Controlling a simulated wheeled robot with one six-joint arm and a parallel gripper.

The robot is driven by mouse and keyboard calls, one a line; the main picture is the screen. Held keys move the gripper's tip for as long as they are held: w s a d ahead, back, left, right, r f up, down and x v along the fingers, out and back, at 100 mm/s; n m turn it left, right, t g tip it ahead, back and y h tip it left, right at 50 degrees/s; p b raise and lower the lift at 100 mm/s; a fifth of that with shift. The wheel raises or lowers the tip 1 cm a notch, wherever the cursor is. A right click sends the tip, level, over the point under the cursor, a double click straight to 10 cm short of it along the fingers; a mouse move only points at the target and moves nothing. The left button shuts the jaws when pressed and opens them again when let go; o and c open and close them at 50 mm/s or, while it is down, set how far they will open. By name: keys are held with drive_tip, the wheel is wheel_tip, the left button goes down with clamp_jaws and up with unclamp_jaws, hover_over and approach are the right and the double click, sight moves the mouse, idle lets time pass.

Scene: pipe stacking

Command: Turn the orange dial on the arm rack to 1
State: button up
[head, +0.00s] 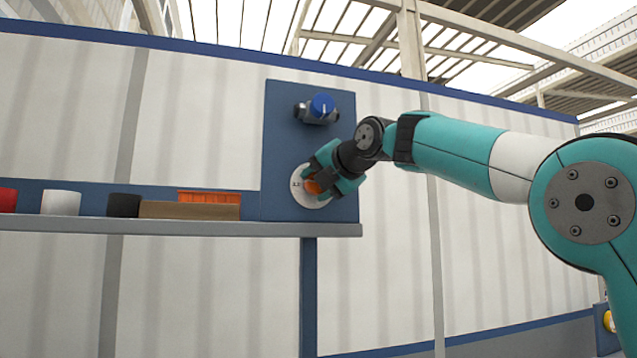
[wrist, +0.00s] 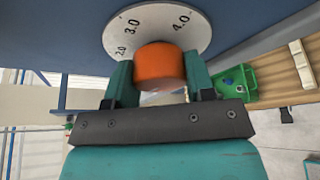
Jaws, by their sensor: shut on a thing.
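The orange dial (wrist: 160,65) sits at the centre of a round white scale plate (wrist: 125,32) in the wrist view. The numbers 2.0, 3.0 and 4.0 show on the plate; the rest of the scale and the dial's pointer are hidden. In the head view the dial (head: 313,187) shows partly between the fingers, in front of the white plate (head: 299,193) on a blue panel (head: 280,140). My gripper (wrist: 158,85) is shut on the dial, one teal finger on each side. It also shows in the head view (head: 325,178).
A blue knob (head: 322,105) on a grey fitting is above the dial on the same panel. A shelf (head: 180,226) to the left holds an orange bin (head: 209,197), a brown block (head: 188,211) and black (head: 124,205), white (head: 61,203) and red (head: 8,200) pieces. A green bin (wrist: 238,82) shows at the right.

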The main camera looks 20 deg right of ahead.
drive_tip(key=shift+n+h, duration=0.3)
drive_tip(key=shift+n, duration=0.1)
idle(0.3)
drive_tip(key=o, duration=0.9)
drive_tip(key=shift+d, duration=0.1)
drive_tip(key=b+v, duration=0.3)
drive_tip(key=v, duration=1.4)
drive_tip(key=shift+s+d+r+b, duration=0.1)
drive_tip(key=shift+b, duration=0.2)
